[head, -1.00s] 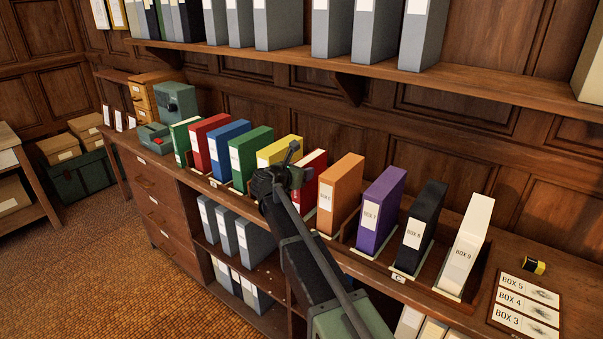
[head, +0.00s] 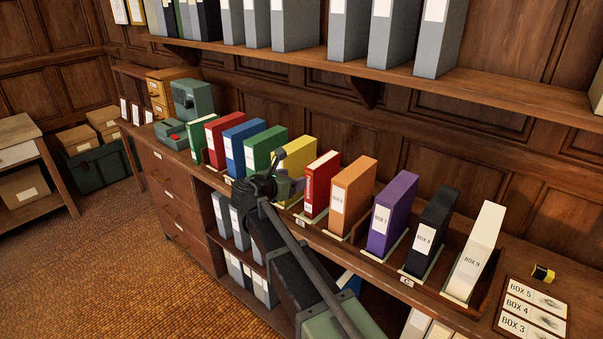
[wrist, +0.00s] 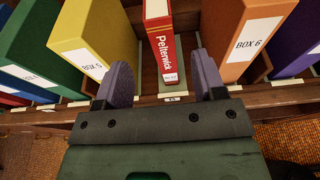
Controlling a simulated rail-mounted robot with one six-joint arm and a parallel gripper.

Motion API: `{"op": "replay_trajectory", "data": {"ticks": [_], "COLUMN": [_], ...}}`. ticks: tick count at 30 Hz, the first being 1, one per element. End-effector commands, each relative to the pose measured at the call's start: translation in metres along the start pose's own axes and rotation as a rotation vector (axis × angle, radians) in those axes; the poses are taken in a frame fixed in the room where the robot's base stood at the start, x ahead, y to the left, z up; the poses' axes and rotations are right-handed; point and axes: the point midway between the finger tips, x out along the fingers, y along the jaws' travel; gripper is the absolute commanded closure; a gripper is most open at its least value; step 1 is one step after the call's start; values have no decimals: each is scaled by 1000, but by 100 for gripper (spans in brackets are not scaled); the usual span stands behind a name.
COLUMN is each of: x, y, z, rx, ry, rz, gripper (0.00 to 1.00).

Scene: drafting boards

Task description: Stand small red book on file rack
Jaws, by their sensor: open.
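The small red book (head: 320,184) stands upright in the row on the file rack (head: 432,292), between the yellow box (head: 297,158) and the orange box (head: 351,195). In the wrist view the red book (wrist: 161,45) shows its spine, lettered "Pelterwick", towards me. My gripper (head: 288,172) is open and empty, in front of the row. In the wrist view its two purple-grey fingers (wrist: 163,78) are wide apart, one to each side of the book's spine, with clear gaps. They look apart from the book.
Green, red and blue boxes (head: 241,147) stand left of yellow; purple, black and white boxes (head: 475,252) stand right of orange. A shelf of grey files (head: 350,30) overhangs the row. Box cards (head: 531,309) and a yellow-black roll (head: 543,273) lie at the right.

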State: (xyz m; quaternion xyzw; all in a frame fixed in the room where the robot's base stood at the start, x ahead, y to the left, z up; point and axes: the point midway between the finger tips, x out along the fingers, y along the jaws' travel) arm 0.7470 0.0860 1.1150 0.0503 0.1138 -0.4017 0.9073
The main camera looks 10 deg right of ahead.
Motion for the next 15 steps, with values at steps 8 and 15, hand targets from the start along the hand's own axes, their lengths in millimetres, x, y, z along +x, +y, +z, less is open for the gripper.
{"op": "replay_trajectory", "data": {"ticks": [8,15], "x": [0,-4], "y": [-8,-175], "z": [-4,-91], "rx": [37,1012], "ry": [20,465], "rz": [-12,-485], "gripper": [36,36]}}
